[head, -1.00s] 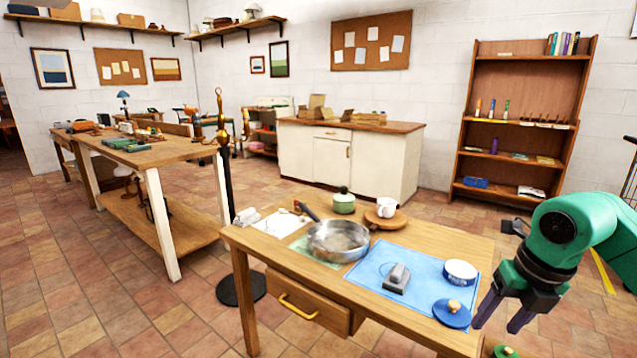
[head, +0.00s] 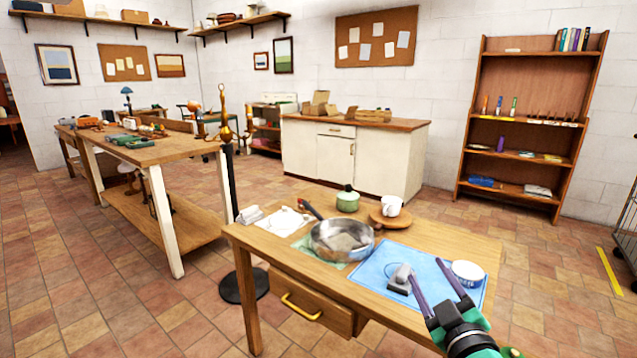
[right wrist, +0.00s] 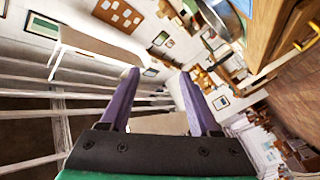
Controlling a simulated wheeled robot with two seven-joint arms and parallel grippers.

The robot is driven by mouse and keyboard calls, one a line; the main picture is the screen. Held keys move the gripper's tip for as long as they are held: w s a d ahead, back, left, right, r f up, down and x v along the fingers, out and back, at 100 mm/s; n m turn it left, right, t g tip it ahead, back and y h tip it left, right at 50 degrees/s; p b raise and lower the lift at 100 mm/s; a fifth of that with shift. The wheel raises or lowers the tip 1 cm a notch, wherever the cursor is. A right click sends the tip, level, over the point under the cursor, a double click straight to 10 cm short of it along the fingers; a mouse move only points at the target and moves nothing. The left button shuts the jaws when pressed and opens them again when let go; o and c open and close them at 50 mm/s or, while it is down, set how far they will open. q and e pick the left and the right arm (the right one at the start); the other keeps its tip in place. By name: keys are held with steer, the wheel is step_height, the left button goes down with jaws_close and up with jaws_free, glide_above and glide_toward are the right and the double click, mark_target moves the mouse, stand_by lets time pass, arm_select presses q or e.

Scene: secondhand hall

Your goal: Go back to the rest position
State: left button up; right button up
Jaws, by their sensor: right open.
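My right gripper (head: 425,270) is at the front right of the near wooden table (head: 395,313), in front of the blue mat in the head view. Its two purple fingers are apart, with nothing between them, and point away from me. In the right wrist view the fingers (right wrist: 159,74) are also spread and empty. A grey block-like item (head: 399,279) on the blue mat (head: 376,268) is just left of the fingertips. A white and blue round dish (head: 468,273) is to their right. My left gripper is not in view.
A steel pan (head: 342,239), a green lidded pot (head: 348,200) and a white mug (head: 391,205) on a round board stand on the near table. A dark post (head: 228,190) stands left of it. The tiled floor (head: 560,290) to the right is mostly open.

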steer(key=s+d+f+m+g+h, duration=0.1)
steer(key=s+f+m+g, duration=0.15)
steer(key=f, duration=0.35)
steer(key=s+d+f+m+g+h, duration=0.1)
steer(key=s+d+f+g, duration=0.15)
steer(key=f, duration=0.35)
steer(key=s+d+f+m+g, duration=0.1)
steer(key=s+f+m+g, duration=0.1)
steer(key=s+f+g, duration=0.3)
steer(key=s+a+f+m+g+y, duration=0.15)
steer(key=s+f+g, duration=0.35)
steer(key=s+f, duration=0.55)
steer(key=s+f+g, duration=0.1)
steer(key=s+f, duration=0.2)
steer(key=f, duration=1)
steer(key=s+f+g, duration=0.1)
steer(key=s+f, duration=0.1)
steer(key=f, duration=1)
steer(key=s+d+f, duration=0.2)
steer(key=s+f, duration=1)
steer(key=s, duration=0.3)
step_height(320, 180, up, 13)
steer(key=p, duration=1.4)
steer(key=shift+s+r+n+g, duration=0.15)
steer(key=shift+s+n+g, duration=0.1)
steer(key=shift+n+g, duration=0.15)
